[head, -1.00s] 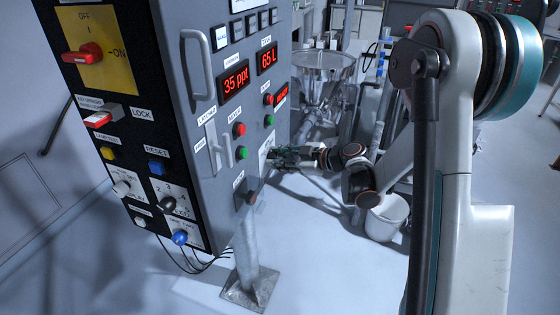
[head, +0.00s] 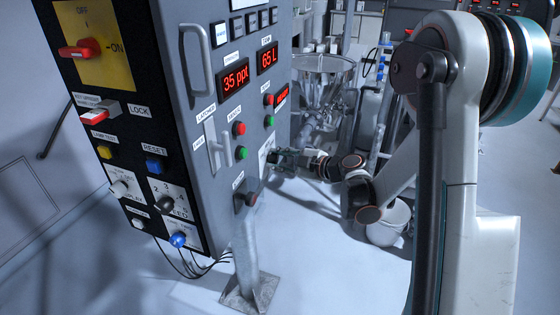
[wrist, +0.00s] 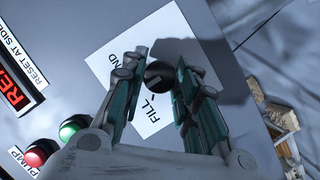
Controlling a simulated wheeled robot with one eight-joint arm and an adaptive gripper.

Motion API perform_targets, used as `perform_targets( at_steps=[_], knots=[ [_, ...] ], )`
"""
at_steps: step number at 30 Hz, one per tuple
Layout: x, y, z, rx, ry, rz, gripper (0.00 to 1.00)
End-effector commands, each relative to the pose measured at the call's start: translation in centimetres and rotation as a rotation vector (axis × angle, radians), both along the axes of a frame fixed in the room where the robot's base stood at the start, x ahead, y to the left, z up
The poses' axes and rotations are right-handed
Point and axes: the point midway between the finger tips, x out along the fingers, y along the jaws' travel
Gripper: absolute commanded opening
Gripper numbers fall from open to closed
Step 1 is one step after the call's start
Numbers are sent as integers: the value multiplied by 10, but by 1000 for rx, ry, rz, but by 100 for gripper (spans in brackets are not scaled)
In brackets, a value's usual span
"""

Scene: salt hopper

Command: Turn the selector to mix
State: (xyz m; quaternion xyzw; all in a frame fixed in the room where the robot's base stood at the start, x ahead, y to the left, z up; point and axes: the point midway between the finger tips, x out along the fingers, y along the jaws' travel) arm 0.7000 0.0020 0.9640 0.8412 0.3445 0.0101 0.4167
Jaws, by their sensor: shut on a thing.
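The selector (wrist: 158,75) is a round black knob on a white label plate (wrist: 150,36) in the wrist view. The plate reads FILL and a word ending in ND; the rest of its lettering is covered, and I see no MIX label. My gripper (wrist: 160,80) has its two teal fingers on either side of the knob, shut on it. A pale line shows on the knob's dark face. In the head view my gripper (head: 279,158) is at the lower right side of the grey panel (head: 228,118), and it hides the knob there.
Red and green buttons (wrist: 75,127) and a red display (wrist: 14,92) lie left of the plate in the wrist view.

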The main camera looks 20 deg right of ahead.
Motion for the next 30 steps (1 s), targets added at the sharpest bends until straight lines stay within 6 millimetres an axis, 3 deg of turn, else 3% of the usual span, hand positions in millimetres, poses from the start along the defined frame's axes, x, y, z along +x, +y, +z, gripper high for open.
perform_targets(
  at_steps=[2, 3, 6, 19, 30],
  knots=[
    [0, 0, 0, 0, 1, 1, 4],
    [0, 0, 0, 0, 1, 1, 31],
    [0, 0, 0, 0, 1, 1, 48],
    [-6, -5, 2, 0, 1, -1, 48],
    [-59, -47, 21, 0, 1, -4, 48]
  ],
)
